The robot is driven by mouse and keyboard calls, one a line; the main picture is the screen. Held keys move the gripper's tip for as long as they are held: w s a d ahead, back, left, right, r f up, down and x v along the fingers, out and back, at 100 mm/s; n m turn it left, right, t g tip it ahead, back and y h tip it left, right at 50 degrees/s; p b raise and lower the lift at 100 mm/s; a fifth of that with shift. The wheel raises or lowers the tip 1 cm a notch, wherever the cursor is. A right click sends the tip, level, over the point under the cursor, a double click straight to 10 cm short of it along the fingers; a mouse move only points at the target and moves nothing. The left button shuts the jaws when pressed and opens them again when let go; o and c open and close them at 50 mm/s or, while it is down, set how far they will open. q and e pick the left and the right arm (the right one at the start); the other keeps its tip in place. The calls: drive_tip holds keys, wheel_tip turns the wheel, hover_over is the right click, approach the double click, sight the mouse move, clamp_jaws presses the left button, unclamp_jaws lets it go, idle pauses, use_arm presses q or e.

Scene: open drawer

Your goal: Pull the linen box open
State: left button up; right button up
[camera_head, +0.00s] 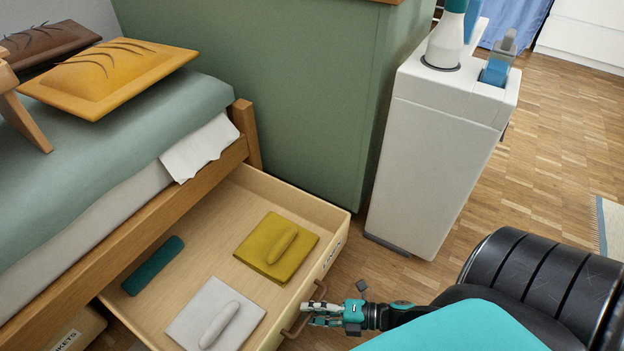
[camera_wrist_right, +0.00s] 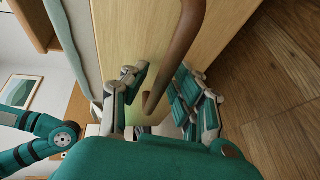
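The linen box is a light wooden drawer (camera_head: 272,191) under the bed, standing pulled well out. Its front carries a white label, too slanted to read surely, and a brown curved handle (camera_head: 302,318). Inside lie a folded mustard cloth (camera_head: 251,243), a folded white cloth (camera_head: 188,322) and a dark teal roll (camera_head: 152,265). My right gripper (camera_head: 309,312) is at the handle. In the right wrist view the handle (camera_wrist_right: 182,45) passes between the fingers of my right gripper (camera_wrist_right: 163,78), which stand apart with gaps beside the bar. My left gripper is out of view.
A second box (camera_head: 78,334) with a partly readable label sits under the bed at lower left. A green cabinet (camera_head: 270,100) and a white bin-like unit (camera_head: 430,150) stand behind the drawer. Bare wooden floor (camera_head: 550,140) lies to the right.

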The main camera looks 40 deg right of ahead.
drive_tip(key=shift+o, duration=0.4)
drive_tip(key=shift+s, duration=0.1)
drive_tip(key=v, duration=1.2)
drive_tip(key=shift+r, duration=0.1)
